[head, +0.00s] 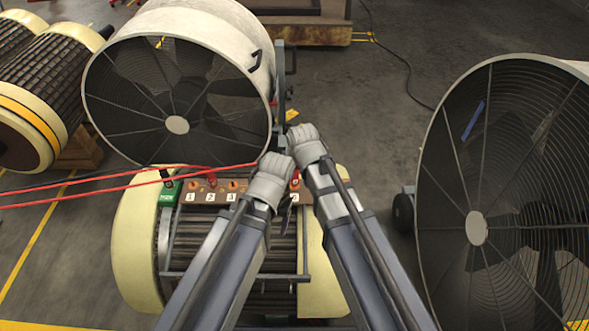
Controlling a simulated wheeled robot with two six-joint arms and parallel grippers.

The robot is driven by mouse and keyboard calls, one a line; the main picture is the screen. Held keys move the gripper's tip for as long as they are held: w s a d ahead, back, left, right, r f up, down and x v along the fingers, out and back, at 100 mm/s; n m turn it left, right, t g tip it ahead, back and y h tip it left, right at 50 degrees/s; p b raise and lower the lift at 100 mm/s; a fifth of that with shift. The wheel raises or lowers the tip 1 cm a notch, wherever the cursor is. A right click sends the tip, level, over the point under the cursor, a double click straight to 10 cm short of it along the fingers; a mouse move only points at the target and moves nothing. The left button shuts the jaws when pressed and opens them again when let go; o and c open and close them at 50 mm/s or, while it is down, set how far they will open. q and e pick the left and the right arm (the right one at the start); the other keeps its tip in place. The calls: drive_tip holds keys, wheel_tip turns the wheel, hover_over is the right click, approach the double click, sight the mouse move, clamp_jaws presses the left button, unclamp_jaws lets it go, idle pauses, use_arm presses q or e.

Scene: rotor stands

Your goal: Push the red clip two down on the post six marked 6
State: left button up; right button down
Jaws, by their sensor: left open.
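A brown terminal board (222,198) with numbered white tags lies across the top of the rotor. A red clip (211,178) stands on the board near tag 2. A small red part (295,184), possibly red clip two, shows between my two arms above a white tag (294,198) whose number I cannot read. Post six is not clearly visible. My left gripper (284,207) is open over the board's right part, close to that red part, and its wrist hides the middle posts. My right gripper is mostly hidden beyond its wrist, above the board's right end.
Red leads (120,184) run in from the left to the board. A green block (166,193) sits at its left end. A large drum fan (178,125) stands behind, another fan (477,228) at right. Another rotor (50,85) lies at left.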

drive_tip(key=shift+f+b, duration=0.5)
drive_tip(key=shift+b, duration=0.05)
drive_tip(key=c, duration=0.5)
unclamp_jaws()
drive_tip(key=shift+r, duration=0.1)
drive_tip(key=p+v, duration=0.7)
drive_tip(key=shift+s+r, duration=0.25)
drive_tip(key=shift+r, duration=0.1)
drive_tip(key=shift+f, duration=0.1)
